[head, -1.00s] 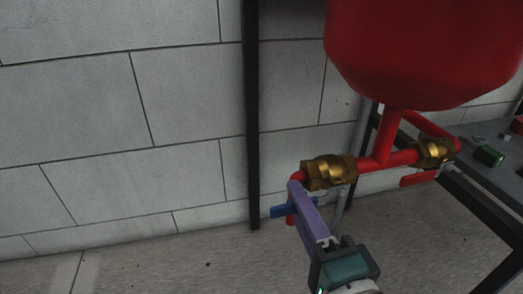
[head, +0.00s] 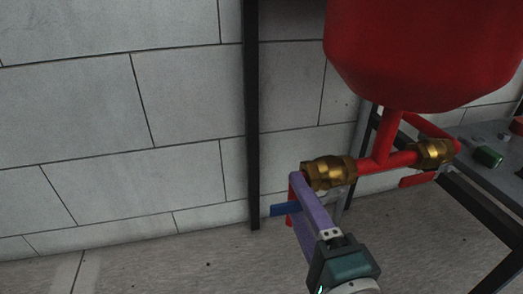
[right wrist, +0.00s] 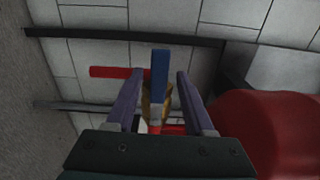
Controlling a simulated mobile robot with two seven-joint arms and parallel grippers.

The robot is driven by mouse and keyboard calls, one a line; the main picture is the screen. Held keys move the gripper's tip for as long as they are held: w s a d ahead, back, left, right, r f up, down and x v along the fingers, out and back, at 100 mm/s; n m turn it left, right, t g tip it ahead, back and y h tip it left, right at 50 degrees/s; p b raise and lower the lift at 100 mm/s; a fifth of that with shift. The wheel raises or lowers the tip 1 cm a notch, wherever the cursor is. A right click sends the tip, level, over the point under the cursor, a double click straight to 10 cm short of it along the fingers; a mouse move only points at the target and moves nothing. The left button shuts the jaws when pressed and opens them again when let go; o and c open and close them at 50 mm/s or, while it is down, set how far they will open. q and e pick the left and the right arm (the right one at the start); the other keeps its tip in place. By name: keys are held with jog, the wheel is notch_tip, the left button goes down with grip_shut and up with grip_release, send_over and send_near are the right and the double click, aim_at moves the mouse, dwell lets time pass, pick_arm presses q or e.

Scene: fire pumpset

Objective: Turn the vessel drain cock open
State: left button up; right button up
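The drain cock is a brass valve (head: 328,173) at the left end of the red pipe under the red vessel (head: 420,50). Its blue lever (head: 284,210) sticks out to the left below the brass body. My right gripper (head: 297,182) has purple fingers and reaches up from below, in front of the lever. In the right wrist view, the blue lever (right wrist: 159,75) stands between the two spread fingers of the right gripper (right wrist: 158,80), with a gap on each side. The brass body is partly hidden behind the lever there. My left gripper is not in view.
A second brass valve (head: 433,152) with a red lever (head: 418,180) sits further right on the pipe. A dark metal frame (head: 480,200) stands at the right. A black post (head: 252,120) rises against the block wall. The floor at left is clear.

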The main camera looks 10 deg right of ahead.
jog(key=shift+s, duration=0.1)
jog(key=s+p, duration=0.3)
jog(key=s, duration=0.6)
jog(key=shift+s+d, duration=0.15)
jog(key=shift+s, duration=0.25)
